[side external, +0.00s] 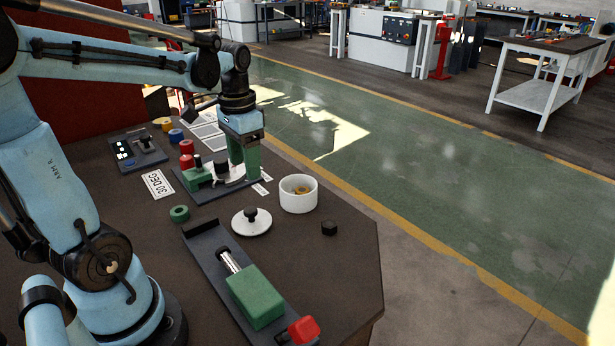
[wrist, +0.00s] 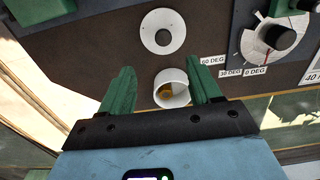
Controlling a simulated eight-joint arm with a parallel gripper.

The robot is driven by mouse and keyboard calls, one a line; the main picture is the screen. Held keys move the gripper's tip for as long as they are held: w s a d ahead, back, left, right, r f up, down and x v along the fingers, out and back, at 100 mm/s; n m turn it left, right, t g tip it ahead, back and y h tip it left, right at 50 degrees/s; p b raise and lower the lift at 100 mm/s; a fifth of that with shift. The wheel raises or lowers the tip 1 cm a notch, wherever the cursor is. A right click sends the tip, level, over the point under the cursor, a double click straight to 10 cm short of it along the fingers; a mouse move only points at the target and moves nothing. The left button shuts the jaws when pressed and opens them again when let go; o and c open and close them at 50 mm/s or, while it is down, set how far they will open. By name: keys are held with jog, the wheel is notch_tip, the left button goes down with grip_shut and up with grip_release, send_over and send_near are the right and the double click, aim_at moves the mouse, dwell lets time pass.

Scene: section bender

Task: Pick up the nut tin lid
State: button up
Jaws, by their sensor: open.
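The nut tin lid (side external: 251,221) is a flat white disc with a dark knob in its middle, lying on the brown bench. In the wrist view the lid (wrist: 162,32) shows beyond the fingertips, near the top. The open white nut tin (side external: 298,196) stands upright beside the lid, with brass-coloured contents inside. In the wrist view the tin (wrist: 172,88) shows between the green fingers. My gripper (side external: 243,168) is open and empty, pointing down, farther back than the lid. Its fingers (wrist: 160,67) are spread and touch neither tin nor lid.
A dial plate (side external: 196,184) with a green block and dark knob stands left of my gripper. A long dark base (side external: 205,256) with a green block (side external: 256,295) lies in front of the lid. A small black nut-like piece (side external: 329,228) and a green ring (side external: 179,214) are nearby.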

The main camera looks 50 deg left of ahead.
send_over(250, 209)
jog(key=shift+s+d+f, duration=0.1)
jog(key=shift+d+f, duration=0.05)
jog(key=shift+f, duration=1.6)
jog(key=shift+s+d+f, duration=0.1)
jog(key=shift+d+f, duration=0.05)
jog(key=shift+f, duration=1.55)
jog(key=shift+w+a+f, duration=0.1)
jog(key=shift+f, duration=1.2)
jog(key=shift+w+a+f, duration=0.1)
jog(key=shift+f, duration=1.2)
jog(key=c, duration=1.1)
jog(key=shift+c, duration=0.2)
jog(key=shift+r, duration=0.15)
